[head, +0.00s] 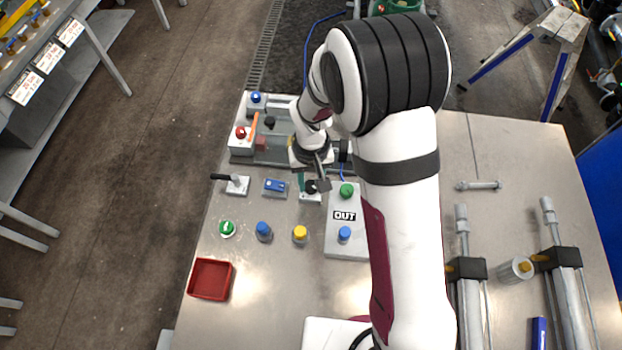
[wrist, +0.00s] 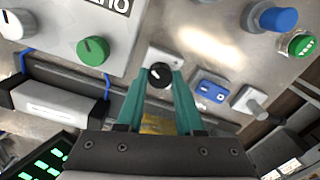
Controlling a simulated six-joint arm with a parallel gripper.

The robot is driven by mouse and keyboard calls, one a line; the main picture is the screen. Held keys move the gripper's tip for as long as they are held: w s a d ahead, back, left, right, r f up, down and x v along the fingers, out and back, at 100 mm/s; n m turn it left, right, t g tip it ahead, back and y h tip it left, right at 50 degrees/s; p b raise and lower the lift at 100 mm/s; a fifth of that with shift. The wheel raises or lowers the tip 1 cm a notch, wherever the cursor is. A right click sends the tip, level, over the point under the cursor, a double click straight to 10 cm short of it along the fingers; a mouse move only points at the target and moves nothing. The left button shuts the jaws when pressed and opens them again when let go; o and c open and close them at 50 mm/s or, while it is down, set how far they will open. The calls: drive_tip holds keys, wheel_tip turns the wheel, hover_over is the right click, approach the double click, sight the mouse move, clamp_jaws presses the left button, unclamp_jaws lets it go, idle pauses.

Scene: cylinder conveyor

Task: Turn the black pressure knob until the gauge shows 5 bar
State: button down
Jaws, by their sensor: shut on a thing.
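The black pressure knob (wrist: 159,75) shows in the wrist view between the tips of my gripper's teal fingers, with a white mark on its top. It sits on a small white base (wrist: 163,56). My gripper (wrist: 162,70) is shut on the knob. In the head view my gripper (head: 308,184) is at the small white base (head: 311,198), and partly covers the knob. I cannot make out a pressure gauge in either view. A dark panel with green lit marks (wrist: 40,160) is cut off in the wrist view's lower left; its reading is unclear.
The OUT panel (head: 350,251) with a green knob (head: 346,190) is close on the right. A blue switch (head: 275,187) and a lever (head: 238,184) stand to the left. Blue (head: 264,231) and yellow (head: 300,234) cylinders stand in front. A red tray (head: 210,279) lies front left.

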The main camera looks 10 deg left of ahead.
sight(311, 185)
drive_tip(key=shift+m, duration=0.6)
drive_tip(key=c, duration=0.5)
unclamp_jaws()
drive_tip(key=shift+c, duration=0.2)
wheel_tip(311, 185, up, 16)
drive_tip(key=shift+f, duration=0.1)
